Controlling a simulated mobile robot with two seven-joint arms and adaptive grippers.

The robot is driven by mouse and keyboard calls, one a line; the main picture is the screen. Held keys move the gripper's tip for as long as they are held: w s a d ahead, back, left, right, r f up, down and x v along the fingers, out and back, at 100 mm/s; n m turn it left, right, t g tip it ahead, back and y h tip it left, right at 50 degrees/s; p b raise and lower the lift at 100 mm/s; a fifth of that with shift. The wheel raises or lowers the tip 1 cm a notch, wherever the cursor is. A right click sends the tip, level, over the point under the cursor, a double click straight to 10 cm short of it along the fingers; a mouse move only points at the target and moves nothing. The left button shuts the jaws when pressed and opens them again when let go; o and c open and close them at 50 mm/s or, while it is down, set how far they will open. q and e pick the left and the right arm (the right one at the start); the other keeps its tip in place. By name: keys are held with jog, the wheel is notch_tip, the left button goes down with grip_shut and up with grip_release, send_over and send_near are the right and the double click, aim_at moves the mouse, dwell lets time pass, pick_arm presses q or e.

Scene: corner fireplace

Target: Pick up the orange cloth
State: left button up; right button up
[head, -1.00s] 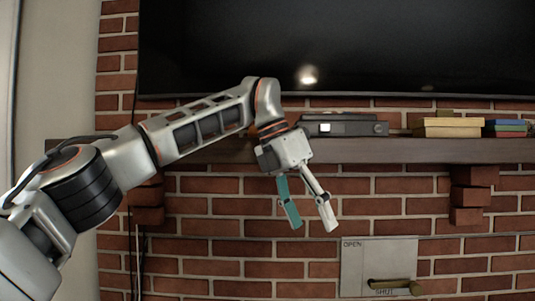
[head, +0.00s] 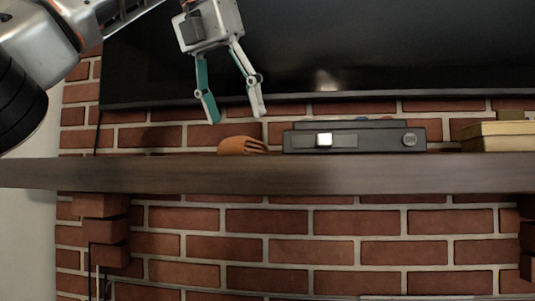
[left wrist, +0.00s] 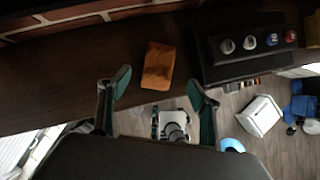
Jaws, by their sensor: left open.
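The orange cloth (head: 243,146) lies folded on the dark wooden mantel shelf (head: 190,173), just left of a black box-shaped device. In the left wrist view the cloth (left wrist: 158,66) lies flat on the shelf, ahead of the fingers and roughly midway between them. My left gripper (head: 237,117) is open and empty, with its fingertips above the shelf, a little above and left of the cloth. The fingers also show in the left wrist view (left wrist: 160,92).
The black device (head: 354,138) stands close to the cloth's right side. Yellow boxes (head: 497,137) stand farther right. A dark television (head: 340,50) hangs on the brick wall above the shelf. The shelf left of the cloth is clear.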

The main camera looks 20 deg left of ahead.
aim_at(243, 137)
pick_arm(q)
jog(key=shift+w+a+r, duration=0.1)
jog(key=shift+w+r, duration=0.1)
jog(key=shift+w, duration=0.05)
jog(key=shift+s+f, duration=0.15)
jog(key=shift+f, duration=0.7)
jog(key=shift+w+f, duration=0.2)
jog(key=shift+w, duration=0.2)
jog(key=x, duration=0.4)
jog(key=shift+w, duration=0.3)
jog(key=shift+w+f, duration=0.25)
jog(key=shift+f, duration=0.05)
pick_arm(e)
jog(key=shift+a+f, duration=0.1)
pick_arm(q)
jog(key=shift+s, duration=0.1)
